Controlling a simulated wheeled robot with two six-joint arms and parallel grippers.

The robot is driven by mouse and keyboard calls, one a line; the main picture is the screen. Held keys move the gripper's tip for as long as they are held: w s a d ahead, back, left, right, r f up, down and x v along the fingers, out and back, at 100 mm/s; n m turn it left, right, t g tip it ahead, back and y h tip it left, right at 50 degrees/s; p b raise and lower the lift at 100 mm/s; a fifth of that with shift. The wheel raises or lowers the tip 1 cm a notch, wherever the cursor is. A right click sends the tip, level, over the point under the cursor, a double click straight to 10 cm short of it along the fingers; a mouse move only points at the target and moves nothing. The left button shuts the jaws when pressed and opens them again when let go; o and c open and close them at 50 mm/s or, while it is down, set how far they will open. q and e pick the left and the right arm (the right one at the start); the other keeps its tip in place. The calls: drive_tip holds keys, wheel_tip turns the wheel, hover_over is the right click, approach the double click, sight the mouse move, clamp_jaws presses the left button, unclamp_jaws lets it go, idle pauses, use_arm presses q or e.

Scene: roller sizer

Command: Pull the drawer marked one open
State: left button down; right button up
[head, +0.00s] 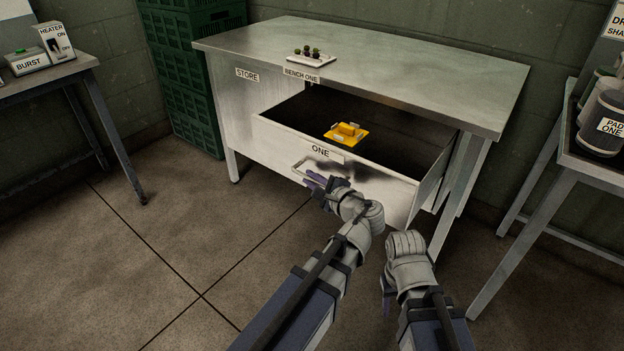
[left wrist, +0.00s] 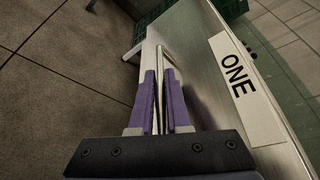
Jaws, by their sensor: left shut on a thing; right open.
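The drawer marked ONE (head: 365,178) stands pulled well out from under the metal bench, its dark inside in view. A yellow object (head: 346,133) with a raised block lies in it. My left gripper (head: 318,182) is at the drawer's bar handle (head: 300,166). In the left wrist view its purple fingers (left wrist: 160,100) are shut on the handle (left wrist: 159,65), beside the ONE label (left wrist: 238,80). My right gripper (head: 386,298) hangs low in front of the drawer, apart from it, pointing down. Its fingers are partly hidden.
The bench top (head: 400,75) holds a white tray (head: 311,58) with small dark round things. Green crates (head: 195,85) stand behind left. A side table (head: 590,165) with a PAD ONE tub (head: 604,125) is at right. A table (head: 45,80) stands at left. The left floor is clear.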

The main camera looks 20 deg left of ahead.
use_arm(q)
drive_tip(key=shift+s, duration=0.2)
drive_tip(key=c, duration=0.9)
unclamp_jaws()
